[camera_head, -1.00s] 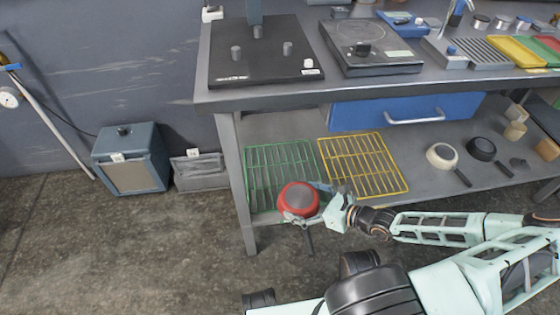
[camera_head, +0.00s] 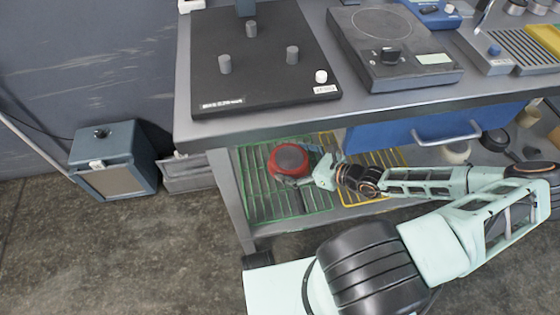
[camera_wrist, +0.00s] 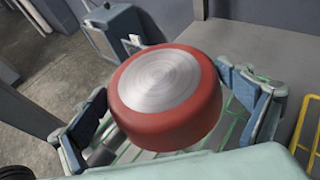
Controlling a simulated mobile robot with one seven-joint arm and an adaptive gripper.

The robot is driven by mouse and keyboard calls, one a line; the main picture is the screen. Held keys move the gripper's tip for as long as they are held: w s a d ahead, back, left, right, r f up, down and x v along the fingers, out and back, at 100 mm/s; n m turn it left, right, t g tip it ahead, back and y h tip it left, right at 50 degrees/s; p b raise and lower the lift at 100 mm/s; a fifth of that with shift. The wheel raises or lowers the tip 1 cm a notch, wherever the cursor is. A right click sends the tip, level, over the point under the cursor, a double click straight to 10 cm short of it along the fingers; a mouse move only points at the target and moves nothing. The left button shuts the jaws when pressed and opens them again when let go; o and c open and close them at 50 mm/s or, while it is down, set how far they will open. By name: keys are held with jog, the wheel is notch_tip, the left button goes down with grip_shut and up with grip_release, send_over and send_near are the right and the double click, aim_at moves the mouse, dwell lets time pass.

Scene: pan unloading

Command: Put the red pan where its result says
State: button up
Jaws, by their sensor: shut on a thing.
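The red pan (camera_head: 289,161) is over the green wire rack (camera_head: 262,200) on the lower shelf, under the bench top. My gripper (camera_head: 305,166) is shut on the red pan. In the wrist view the red pan (camera_wrist: 165,95) sits between the two fingers, with its round metal base toward the camera. Green wires show below and beside it. I cannot tell whether the pan touches the rack. The yellow wire rack (camera_head: 372,190) lies to the right, partly hidden by my arm.
The bench top (camera_head: 195,130) overhangs the shelf close above the pan. A blue drawer (camera_head: 385,135) hangs at right. A bench leg (camera_head: 232,205) stands left of the green rack. A black plate with posts (camera_head: 262,75) and a scale (camera_head: 392,50) stand on top. Dark pans are at far right.

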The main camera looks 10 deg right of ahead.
jog(key=w+f+b, duration=0.2)
jog(key=w, duration=0.2)
jog(key=w+f+b, duration=0.2)
jog(key=w+f, duration=0.1)
jog(key=w+a+f+b, duration=0.1)
jog(key=w+f+b, duration=0.1)
jog(key=w+f, duration=0.1)
jog(key=shift+w+a+f, duration=0.1)
jog(key=shift+w+f, duration=0.15)
jog(key=shift+w, duration=0.6)
jog(key=shift+w+f, duration=0.15)
jog(key=f, duration=0.1)
jog(key=f+b, duration=0.2)
jog(key=shift+w+a+f, duration=0.1)
jog(key=shift+w+f, duration=0.25)
jog(key=shift+f, duration=0.05)
jog(key=shift+r, duration=0.15)
jog(key=o, duration=1.2)
jog(key=shift+f, duration=0.2)
jog(key=shift+r, duration=0.15)
